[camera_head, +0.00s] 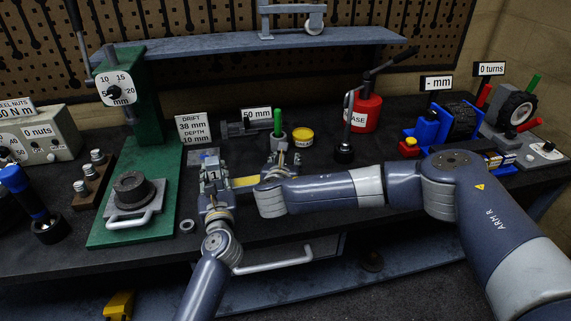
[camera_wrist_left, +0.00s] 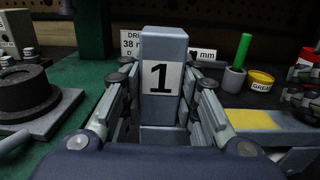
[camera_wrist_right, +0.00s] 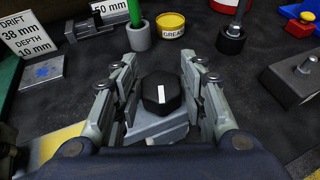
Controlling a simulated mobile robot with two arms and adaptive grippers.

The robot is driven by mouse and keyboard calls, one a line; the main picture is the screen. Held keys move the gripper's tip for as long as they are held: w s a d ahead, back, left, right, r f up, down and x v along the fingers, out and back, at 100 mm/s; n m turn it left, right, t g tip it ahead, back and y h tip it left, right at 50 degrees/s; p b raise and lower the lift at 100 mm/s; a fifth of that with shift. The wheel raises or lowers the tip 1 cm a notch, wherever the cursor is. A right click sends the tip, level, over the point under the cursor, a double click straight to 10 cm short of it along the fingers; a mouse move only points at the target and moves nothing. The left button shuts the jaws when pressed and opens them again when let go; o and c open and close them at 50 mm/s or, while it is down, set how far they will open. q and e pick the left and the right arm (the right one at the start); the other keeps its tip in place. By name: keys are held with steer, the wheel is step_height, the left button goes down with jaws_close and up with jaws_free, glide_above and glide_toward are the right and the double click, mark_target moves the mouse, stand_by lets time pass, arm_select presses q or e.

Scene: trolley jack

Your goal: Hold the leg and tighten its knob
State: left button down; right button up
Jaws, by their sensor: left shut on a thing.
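The leg, a grey block marked 1 (camera_wrist_left: 161,78), stands upright between the fingers of my left gripper (camera_wrist_left: 160,110), which is shut on it. In the head view the leg (camera_head: 213,174) shows at the bench's front, with my left gripper (camera_head: 211,186) around it. The knob (camera_wrist_right: 161,93) is black with a white stripe and sits on a grey base. My right gripper (camera_wrist_right: 160,100) is open, with one finger on each side of the knob and gaps between. In the head view my right gripper (camera_head: 282,163) hides most of the knob.
Behind stand a green-handled tool (camera_head: 278,123), a yellow grease tin (camera_head: 302,136) and a dark round socket with a rod (camera_head: 344,153). A green press (camera_head: 130,190) is at left. A yellow strip (camera_head: 245,181) lies between the grippers. A loose ring (camera_head: 187,226) lies near the front edge.

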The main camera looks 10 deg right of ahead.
arm_select(q)
steer(key=shift+f, duration=0.5)
arm_select(e)
steer(key=shift+o, duration=0.6)
steer(key=shift+s, duration=0.1)
steer(key=v, duration=1.2)
arm_select(q)
steer(key=c, duration=1.2)
jaws_free()
steer(key=shift+o, duration=0.2)
steer(key=shift+w+r, duration=0.1)
steer(key=shift+w, duration=0.05)
arm_select(e)
steer(key=shift+f, duration=0.1)
arm_select(q)
steer(key=shift+r, duration=0.1)
